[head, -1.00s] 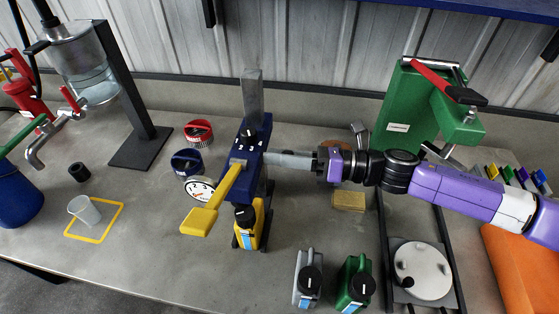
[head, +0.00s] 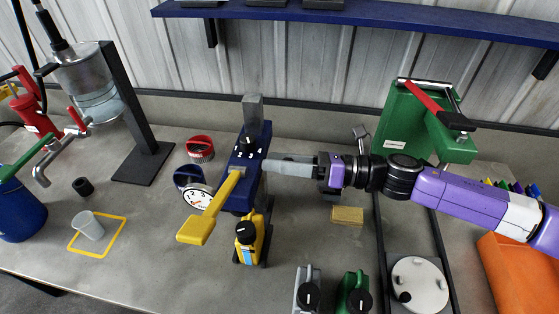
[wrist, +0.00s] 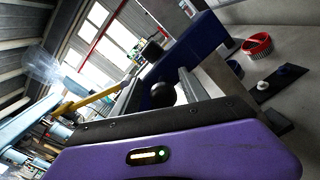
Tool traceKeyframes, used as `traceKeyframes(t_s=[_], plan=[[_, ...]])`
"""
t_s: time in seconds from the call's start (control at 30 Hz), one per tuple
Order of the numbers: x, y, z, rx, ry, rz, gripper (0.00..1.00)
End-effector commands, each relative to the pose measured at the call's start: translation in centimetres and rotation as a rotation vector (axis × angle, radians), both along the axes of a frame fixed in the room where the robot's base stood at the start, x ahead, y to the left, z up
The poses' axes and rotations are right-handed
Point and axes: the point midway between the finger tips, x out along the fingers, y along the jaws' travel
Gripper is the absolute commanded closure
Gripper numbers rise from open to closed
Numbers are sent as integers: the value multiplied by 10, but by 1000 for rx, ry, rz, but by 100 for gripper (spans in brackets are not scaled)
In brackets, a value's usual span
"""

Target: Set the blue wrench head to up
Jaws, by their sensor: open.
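The blue head (head: 247,172) stands on a grey post (head: 253,108) in the middle of the bench. It has small white markings, a black knob on top and a yellow lever (head: 208,217) reaching down to the front left. My gripper (head: 270,167) comes in from the right, its grey fingers level and pointing left at the head's right side. In the wrist view the fingers are apart, and a round black knob (wrist: 162,93) shows between them near the blue body (wrist: 190,45). I cannot tell whether the fingers touch it. The yellow lever also shows there (wrist: 95,102).
A dial gauge (head: 197,197) and a yellow bottle (head: 246,247) stand close to the head. Grey (head: 307,295) and green (head: 354,297) bottles stand at the front. A green press (head: 405,120) stands right, behind my arm.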

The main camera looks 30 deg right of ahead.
Motion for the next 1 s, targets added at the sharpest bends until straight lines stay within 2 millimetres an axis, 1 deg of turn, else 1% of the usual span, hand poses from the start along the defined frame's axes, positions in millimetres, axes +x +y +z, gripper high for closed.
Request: traceKeyframes(t_s=[0.07, 0.17, 0.5, 0.6, 0.73, 1.0], plan=[[-1, -1, -1, 0, 0, -1, 48], [-4, -7, -2, -1, 0, -2, 48], [-35, -51, -3, -2, 0, -4, 48], [-42, -59, -2, -1, -1, -2, 48], [-46, -63, -1, 0, 0, 0, 48], [-46, -63, 0, 0, 0, 1, 48]])
